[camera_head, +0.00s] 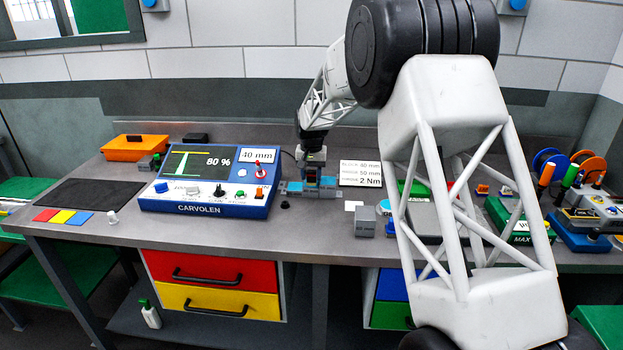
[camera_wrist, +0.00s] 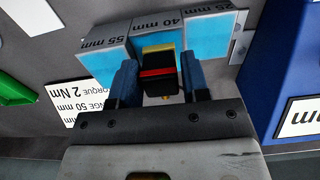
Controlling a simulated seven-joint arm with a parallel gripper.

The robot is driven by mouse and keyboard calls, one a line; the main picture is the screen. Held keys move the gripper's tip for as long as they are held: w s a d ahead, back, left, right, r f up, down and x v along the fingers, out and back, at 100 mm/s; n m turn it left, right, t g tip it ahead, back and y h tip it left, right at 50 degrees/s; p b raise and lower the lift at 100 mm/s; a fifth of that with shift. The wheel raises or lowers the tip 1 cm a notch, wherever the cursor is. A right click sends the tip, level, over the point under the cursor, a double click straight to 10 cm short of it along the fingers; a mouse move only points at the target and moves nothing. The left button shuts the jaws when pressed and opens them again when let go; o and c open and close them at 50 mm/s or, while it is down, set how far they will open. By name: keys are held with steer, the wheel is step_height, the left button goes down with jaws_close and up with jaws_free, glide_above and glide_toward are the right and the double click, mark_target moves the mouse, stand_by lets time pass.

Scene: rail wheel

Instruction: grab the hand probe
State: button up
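The hand probe is likely the small black block with red and yellow bands (camera_wrist: 158,76) in the wrist view. It lies between the two blue fingers of my gripper (camera_wrist: 156,84), in front of a stepped block (camera_wrist: 166,42) marked 55, 40 and 25 mm. The fingers flank it closely; I cannot tell whether they press on it. In the head view my gripper (camera_head: 312,172) points down at the blue and grey stepped block (camera_head: 326,192) on the bench, right of the blue CARVOLEN unit (camera_head: 205,210). The probe is hard to make out there.
The CARVOLEN unit stands close on the left. A white label card (camera_head: 360,172) stands behind right. A grey block (camera_head: 365,220) and a small black knob (camera_head: 285,205) lie in front. A green case (camera_head: 515,225) is at right. My arm hides part of the bench.

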mark_target(311, 172)
steer(key=c, duration=0.6)
steer(key=shift+c, duration=0.2)
steer(key=shift+r, duration=0.2)
steer(key=shift+r, duration=1.35)
steer(key=shift+s+r, duration=0.25)
steer(key=s+d, duration=0.2)
steer(key=s, duration=0.5)
steer(key=s+d+r, duration=0.1)
steer(key=s+d, duration=0.1)
steer(key=s, duration=0.5)
steer(key=shift+s+d+r, duration=0.2)
steer(key=shift+s+d, duration=0.05)
steer(key=shift+s, duration=0.15)
